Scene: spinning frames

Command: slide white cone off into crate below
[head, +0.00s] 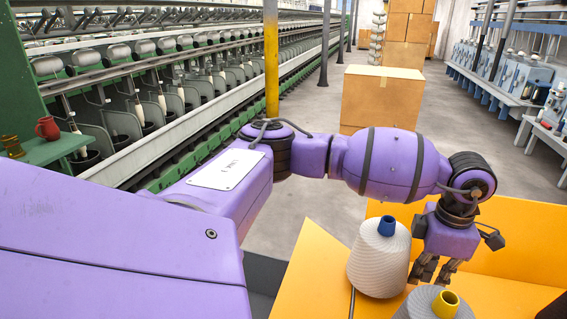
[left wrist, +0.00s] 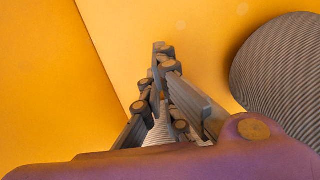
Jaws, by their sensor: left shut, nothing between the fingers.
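A white ribbed cone (head: 379,265) with a blue tip stands upright at the lower middle of the head view. A greyer ribbed cone (head: 412,304) with a yellow tip is in front of it, cut off by the bottom edge. My left gripper (head: 431,273) points down just right of the blue-tipped cone, its fingers closed and empty. In the left wrist view the fingers (left wrist: 161,58) are together, with a ribbed cone (left wrist: 282,72) at the right, apart from them. I cannot tell which cone this is. The yellow-orange crate (head: 515,240) lies behind and around the gripper. My right gripper is not in view.
A cardboard box (head: 383,100) stands on the floor behind the arm, with more boxes (head: 405,28) stacked farther back. A yellow post (head: 271,62) rises behind my arm. A long spinning machine (head: 160,95) runs along the left.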

